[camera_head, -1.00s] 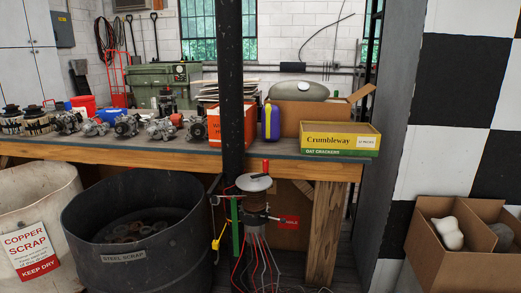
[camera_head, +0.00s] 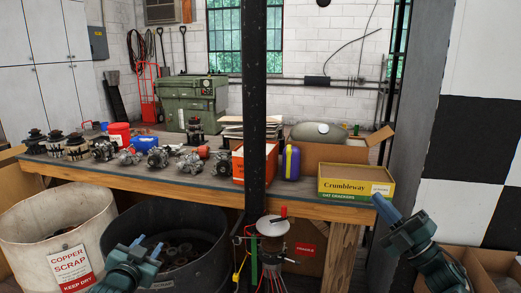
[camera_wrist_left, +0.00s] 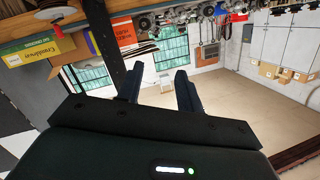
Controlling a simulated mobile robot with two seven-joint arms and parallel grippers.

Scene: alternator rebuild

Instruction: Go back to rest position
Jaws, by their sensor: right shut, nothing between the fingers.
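My left gripper (camera_head: 148,243) is at the lower left in the head view, in front of the steel scrap drum. In the left wrist view its two dark fingers (camera_wrist_left: 158,82) stand apart with nothing between them. My right gripper (camera_head: 379,200) is at the lower right in the head view, its blue fingers together and empty. It appears in front of the workbench's right end, just below the yellow Crumbleway box (camera_head: 355,178).
The workbench (camera_head: 190,192) carries several alternators, an orange box (camera_head: 238,164) and a purple bottle (camera_head: 290,162). A dark post (camera_head: 254,110) stands mid-view. A copper scrap drum (camera_head: 40,225) and a steel scrap drum (camera_head: 120,220) stand in front. A cardboard box (camera_head: 490,262) sits lower right.

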